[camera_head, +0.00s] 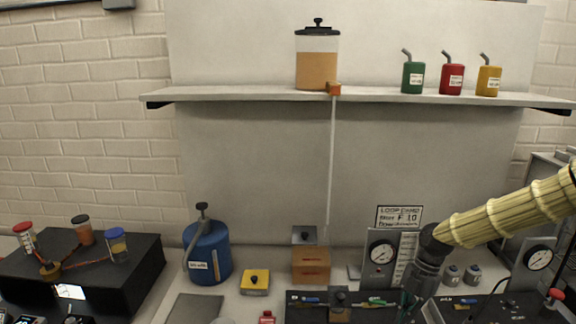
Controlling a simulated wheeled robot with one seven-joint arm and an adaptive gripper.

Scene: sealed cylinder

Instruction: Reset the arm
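My arm, in a ribbed yellow sleeve (505,213), reaches in from the right edge and slopes down to the left. My dark gripper (412,305) hangs at its end over the bench, in front of the left gauge panel (381,253). The fingertips are small, dark and partly lost against the dark gear behind them. I cannot tell whether they are open or shut, or whether they hold anything.
A shelf (250,94) holds a clear tank (317,60) and green (412,78), red (451,79) and yellow (488,81) cans. On the bench stand a blue cylinder (207,252), an orange block (311,266) and a right gauge panel (538,258). A black box (130,280) is left.

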